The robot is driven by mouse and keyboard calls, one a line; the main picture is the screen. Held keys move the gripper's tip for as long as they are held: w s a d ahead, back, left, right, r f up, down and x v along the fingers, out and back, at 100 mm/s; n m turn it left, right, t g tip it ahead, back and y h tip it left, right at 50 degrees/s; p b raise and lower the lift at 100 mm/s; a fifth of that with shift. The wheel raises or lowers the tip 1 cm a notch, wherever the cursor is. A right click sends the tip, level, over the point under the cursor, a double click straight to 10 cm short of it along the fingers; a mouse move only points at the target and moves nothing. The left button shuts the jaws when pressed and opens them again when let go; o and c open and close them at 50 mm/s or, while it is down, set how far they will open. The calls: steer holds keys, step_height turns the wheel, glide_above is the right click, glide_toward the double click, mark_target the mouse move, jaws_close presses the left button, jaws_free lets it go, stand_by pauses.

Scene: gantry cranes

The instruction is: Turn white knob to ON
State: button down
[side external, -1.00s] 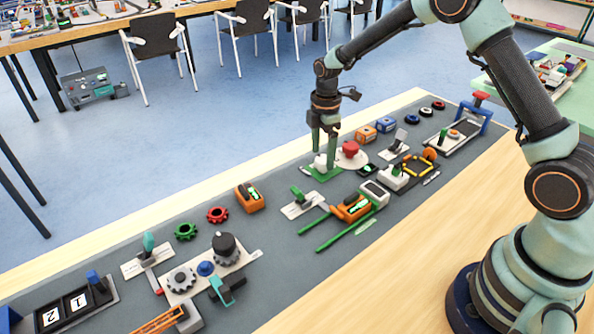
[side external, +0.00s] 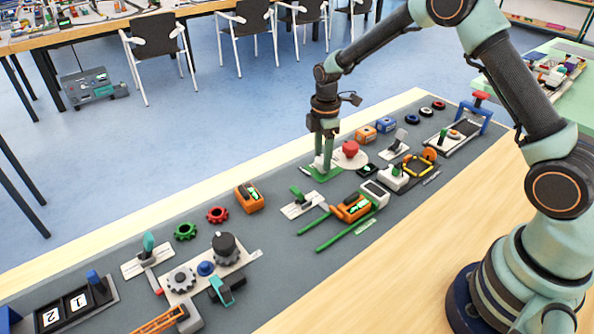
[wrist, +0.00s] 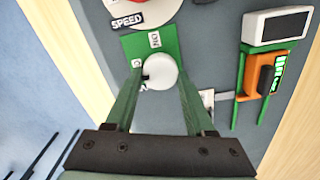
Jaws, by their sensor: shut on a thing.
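The white knob (wrist: 160,72) sits on a green plate (wrist: 130,47) on the grey bench mat. In the side view the green plate (side external: 323,174) is below my gripper (side external: 324,164), and the fingers mostly hide the knob. In the wrist view my gripper's green fingers (wrist: 158,84) stand on either side of the knob, shut on it. A small black mark shows on the knob's left edge. White labels lie on the plate above and to the left of the knob; the upper one reads "ON" and the left one is partly covered by a finger.
A white disc with a red knob (side external: 350,148) and a "SPEED" label (wrist: 127,22) stands close beside the green plate.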

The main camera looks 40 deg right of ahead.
steer(key=m, duration=0.4)
steer(key=shift+m, duration=0.3)
steer(key=m, duration=0.4)
steer(key=shift+w+d, duration=0.1)
steer(key=shift+w, duration=0.05)
steer(key=m, duration=0.5)
steer(key=shift+d+m, duration=0.15)
steer(key=shift+m, duration=1.75)
steer(key=shift+r, duration=0.1)
steer(key=shift+c, duration=1.3)
jaws_free()
